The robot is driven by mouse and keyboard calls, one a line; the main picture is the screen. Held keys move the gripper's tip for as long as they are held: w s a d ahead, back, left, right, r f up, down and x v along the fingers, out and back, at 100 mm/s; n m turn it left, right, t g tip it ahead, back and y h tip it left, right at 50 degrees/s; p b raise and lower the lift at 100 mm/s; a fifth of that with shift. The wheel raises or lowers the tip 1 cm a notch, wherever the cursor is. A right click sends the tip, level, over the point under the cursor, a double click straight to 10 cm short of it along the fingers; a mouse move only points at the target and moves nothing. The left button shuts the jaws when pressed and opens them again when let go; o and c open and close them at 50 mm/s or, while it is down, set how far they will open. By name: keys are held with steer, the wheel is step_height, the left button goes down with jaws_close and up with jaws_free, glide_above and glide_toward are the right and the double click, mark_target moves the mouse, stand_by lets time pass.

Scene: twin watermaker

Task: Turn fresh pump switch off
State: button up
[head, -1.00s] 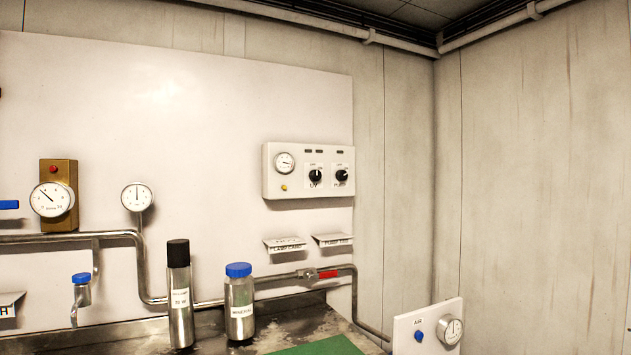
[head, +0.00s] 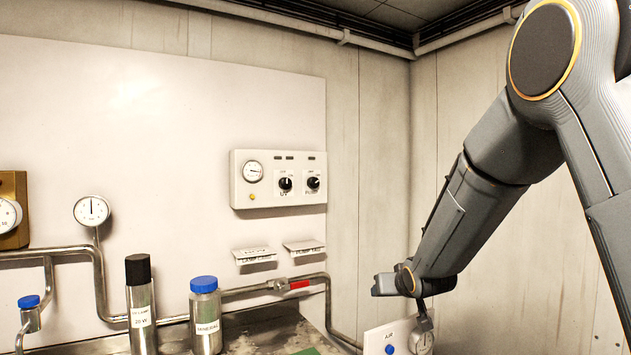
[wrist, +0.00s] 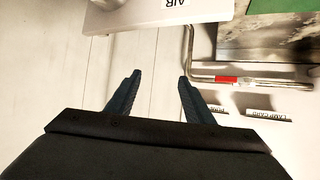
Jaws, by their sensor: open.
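A white control box (head: 277,179) is fixed on the wall panel, with a round gauge and two black rotary knobs. The left knob (head: 285,184) has a label that reads like UV. The right knob (head: 313,184) has a label too small to read surely; it may be the pump switch. My gripper is open and empty in the wrist view (wrist: 159,80), with its two dark fingers apart. In the head view my arm comes in from the right, and its end hangs in front of the right wall, to the right of and below the control box.
A white AIR box (head: 397,339) with a blue knob is below my arm's end. A pipe with a red-handled valve (head: 299,284) runs under two small label cards (head: 255,254). A black-capped cylinder (head: 141,305) and a blue-capped bottle (head: 205,315) stand on the counter.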

steer(key=w+a+r+n+t+y, duration=0.2)
steer(key=w+a+r+t+y, duration=0.2)
steer(key=w+a+r, duration=0.55)
steer(key=n+t+y+p, duration=0.2)
steer(key=n+t+y, duration=0.1)
steer(key=y, duration=0.4)
glide_toward(315, 185)
steer(key=shift+p+x, duration=1.1)
steer(key=shift+x, duration=3)
steer(key=shift+c, duration=0.5)
steer(key=c, duration=0.9)
steer(key=shift+n, duration=0.3)
steer(key=shift+c, duration=0.2)
